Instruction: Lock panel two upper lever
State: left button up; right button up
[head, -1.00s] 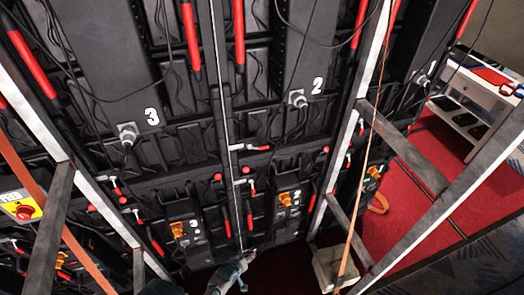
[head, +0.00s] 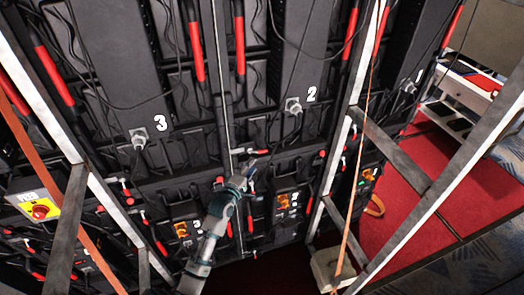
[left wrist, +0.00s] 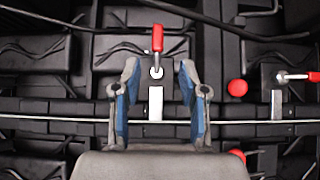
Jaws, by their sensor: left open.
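Panel two is the dark panel marked with a white 2 (head: 312,95) in the head view. A lever with a red handle (head: 258,152) lies roughly level near the seam below it. My left gripper (head: 249,168) is open just below that lever and hides part of the wall there. In the left wrist view, my open gripper (left wrist: 158,88) faces a red-handled lever (left wrist: 157,42). Its handle points up in the picture and its metal pivot shows between the fingertips. The fingers look apart from it. I cannot tell for sure which lever this is. My right gripper is out of view.
Another red-handled lever (left wrist: 297,77) and a red knob (left wrist: 237,88) are at the right of the wrist view. Metal frame posts (head: 345,150) and an orange strap (head: 358,160) cross the head view. A yellow box with a red button (head: 39,209) is at left.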

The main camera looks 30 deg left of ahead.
aim_at(264, 152)
pick_arm(q)
jog(key=w, duration=0.9)
jog(key=shift+w+r, duration=0.1)
jog(key=shift+w, duration=0.4)
jog(key=shift+a, duration=0.35)
jog(key=shift+d, duration=0.1)
jog(key=c, duration=0.6)
jog(key=shift+d, duration=0.1)
grip_shut()
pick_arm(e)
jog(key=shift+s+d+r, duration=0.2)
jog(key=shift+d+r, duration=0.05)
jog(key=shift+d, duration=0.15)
